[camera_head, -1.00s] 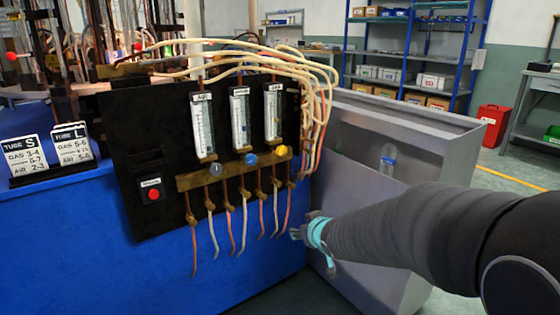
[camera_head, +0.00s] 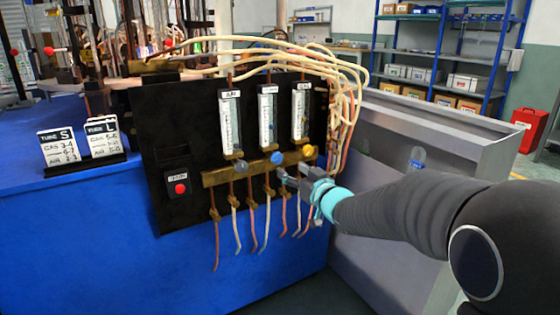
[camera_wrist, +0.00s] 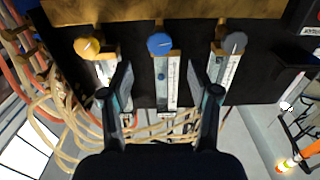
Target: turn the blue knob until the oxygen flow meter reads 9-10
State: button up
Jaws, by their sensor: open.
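The blue knob (camera_head: 277,158) sits at the foot of the middle flow meter (camera_head: 267,118) on a black panel. The scale reading is too small to tell. In the wrist view, which is upside down, the blue knob (camera_wrist: 160,43) is at top centre with the meter tube (camera_wrist: 162,88) below it. My gripper (camera_head: 292,173) is open and empty, just below and right of the blue knob. In the wrist view my gripper's fingers (camera_wrist: 158,68) stand to both sides of the tube. The knob lies a little past the fingertips, and no contact shows.
A yellow knob (camera_head: 308,151) and a grey knob (camera_head: 239,166) flank the blue one closely. Hoses (camera_head: 345,90) arch over the panel's right side, and thinner tubes hang below. A red button (camera_head: 180,188) is at lower left. Number cards (camera_head: 60,146) stand on the blue bench.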

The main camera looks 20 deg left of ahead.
aim_at(278, 160)
jog(key=x, duration=0.8)
jog(key=shift+p, duration=0.3)
jog(key=c, duration=1.1)
